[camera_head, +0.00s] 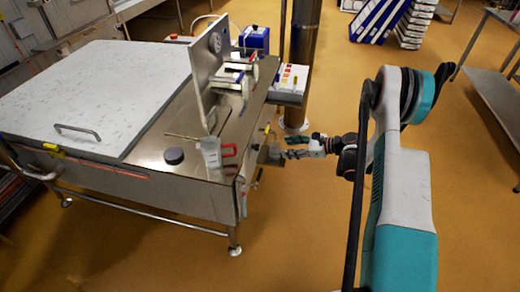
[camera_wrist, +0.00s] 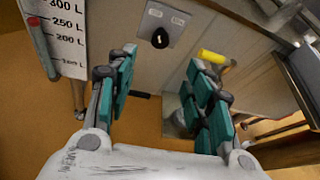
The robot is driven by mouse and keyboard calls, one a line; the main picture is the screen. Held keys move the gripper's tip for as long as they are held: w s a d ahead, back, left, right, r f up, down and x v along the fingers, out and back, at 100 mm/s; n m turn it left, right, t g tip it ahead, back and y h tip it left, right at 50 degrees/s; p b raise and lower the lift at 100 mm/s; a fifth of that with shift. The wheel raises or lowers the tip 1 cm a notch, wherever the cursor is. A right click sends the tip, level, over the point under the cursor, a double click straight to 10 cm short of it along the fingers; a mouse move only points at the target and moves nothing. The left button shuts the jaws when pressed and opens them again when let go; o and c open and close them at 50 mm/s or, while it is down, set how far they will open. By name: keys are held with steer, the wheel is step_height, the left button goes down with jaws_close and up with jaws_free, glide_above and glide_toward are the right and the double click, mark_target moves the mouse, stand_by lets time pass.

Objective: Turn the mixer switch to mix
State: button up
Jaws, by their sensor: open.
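The mixer switch (camera_wrist: 160,38) is a black knob on a small grey metal plate (camera_wrist: 176,17) on the vat's end panel, at the top middle of the wrist view. My gripper (camera_wrist: 165,68) is open and empty, its teal-padded fingers spread below and to either side of the knob, apart from it. The labels on the plate are too small to read. In the head view my gripper (camera_head: 290,148) is beside the right end of the steel vat (camera_head: 130,190); the switch cannot be made out there.
A level gauge (camera_wrist: 62,30) marked in litres hangs at the wrist view's left, and a yellow handle (camera_wrist: 212,57) sits right of the switch. A dark column (camera_head: 303,60) rises behind my gripper.

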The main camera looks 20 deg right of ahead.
mark_target(256, 147)
steer(key=b+x, duration=0.4)
steer(key=x, duration=0.9)
steer(key=shift+w+a+f, duration=0.2)
steer(key=shift+a, duration=0.05)
steer(key=shift+c, duration=0.4)
steer(key=c, duration=1)
